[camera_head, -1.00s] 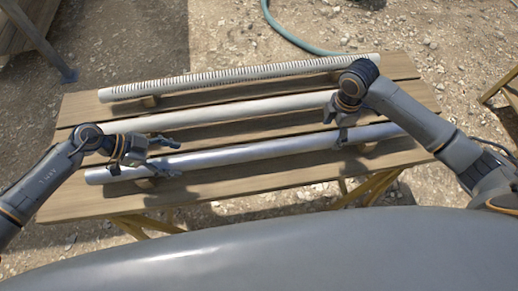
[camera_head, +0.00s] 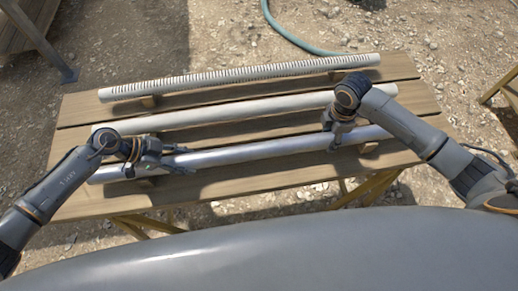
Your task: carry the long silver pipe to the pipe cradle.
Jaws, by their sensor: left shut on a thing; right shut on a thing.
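The long silver pipe (camera_head: 255,151) is the nearest of three pipes on the wooden table and lies roughly left to right, its right end slightly farther away. My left gripper (camera_head: 176,163) is shut on the silver pipe left of its middle. My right gripper (camera_head: 335,139) is shut on the silver pipe right of its middle; its fingers are partly hidden by the wrist. I cannot tell whether the pipe is resting on its blocks or just lifted. I do not see a pipe cradle that I can name for sure.
A plain white pipe (camera_head: 240,111) and a slotted white pipe (camera_head: 240,75) lie behind on wooden blocks on the table (camera_head: 250,180). A large grey curved surface (camera_head: 260,250) fills the front. A hose (camera_head: 285,34) lies on the gravel behind.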

